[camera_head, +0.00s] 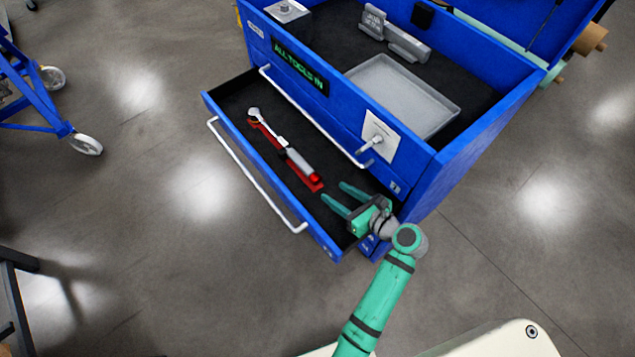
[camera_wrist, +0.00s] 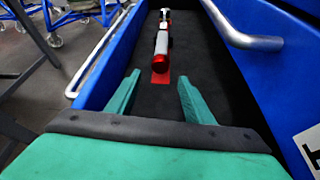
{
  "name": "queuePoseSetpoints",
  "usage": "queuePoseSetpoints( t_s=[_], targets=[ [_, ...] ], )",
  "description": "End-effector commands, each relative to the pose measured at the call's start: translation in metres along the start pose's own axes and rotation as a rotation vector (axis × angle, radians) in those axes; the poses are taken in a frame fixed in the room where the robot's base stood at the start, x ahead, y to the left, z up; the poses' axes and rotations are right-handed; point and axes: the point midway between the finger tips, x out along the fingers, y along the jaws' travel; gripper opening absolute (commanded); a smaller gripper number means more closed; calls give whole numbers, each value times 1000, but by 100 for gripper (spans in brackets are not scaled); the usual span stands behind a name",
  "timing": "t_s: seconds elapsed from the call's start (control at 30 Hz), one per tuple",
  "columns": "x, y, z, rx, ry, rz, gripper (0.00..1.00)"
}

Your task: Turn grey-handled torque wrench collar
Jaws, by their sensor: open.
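The torque wrench (camera_head: 283,142) lies in the open drawer on a red strip (camera_head: 316,186). It has a grey handle and a red end piece, which seems to be the collar (camera_head: 316,177), at the end nearer my gripper. My gripper (camera_head: 332,195) is open and empty at the drawer's near right end, a short way from the red end. In the wrist view the wrench (camera_wrist: 162,43) lies ahead, beyond and between the open fingertips of my gripper (camera_wrist: 157,84). The fingers do not touch it.
The drawer (camera_head: 223,105) of the blue tool chest is pulled out, with a white handle bar (camera_head: 257,180) along its front. On top of the chest are a grey tray (camera_head: 402,95) and a grey block (camera_head: 393,36). A blue wheeled stand (camera_head: 40,100) is at the left. Grey floor between is clear.

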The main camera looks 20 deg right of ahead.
Motion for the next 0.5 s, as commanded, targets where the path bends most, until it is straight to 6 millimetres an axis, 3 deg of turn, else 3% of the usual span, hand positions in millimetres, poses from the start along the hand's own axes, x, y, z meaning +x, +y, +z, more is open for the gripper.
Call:
queuePoseSetpoints(
  t_s=[0.2, 0.5],
  targets=[
    [41, 0, 0, -2, 0, 1, 47],
    [77, 0, 0, -3, 0, 0, 47]
  ],
)
